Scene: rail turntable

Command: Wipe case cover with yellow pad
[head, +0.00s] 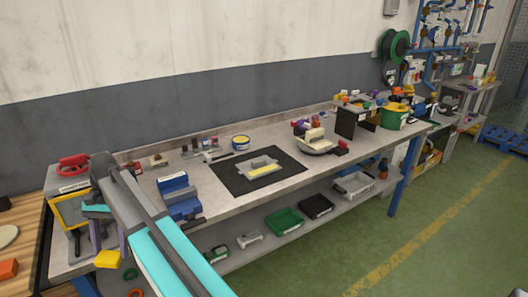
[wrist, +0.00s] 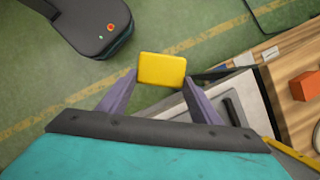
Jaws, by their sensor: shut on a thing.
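My gripper (head: 108,248) is shut on the yellow pad (head: 108,259) in front of the workbench's left end. In the wrist view the yellow pad (wrist: 162,69) sits between the two purple fingertips, with green floor behind it. A flat grey piece with a yellow area (head: 261,168), which seems to be the case cover, lies on a black mat (head: 232,180) in the middle of the bench. My gripper is well to the left of it and apart from it. My arm hides part of the bench's left front.
A blue block-like fixture (head: 178,197) stands left of the mat. A yellow-rimmed tin (head: 241,142) is behind the mat, and a rounded device (head: 318,145) stands to its right. A wooden table (head: 20,240) with an orange block (head: 8,269) is at the far left.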

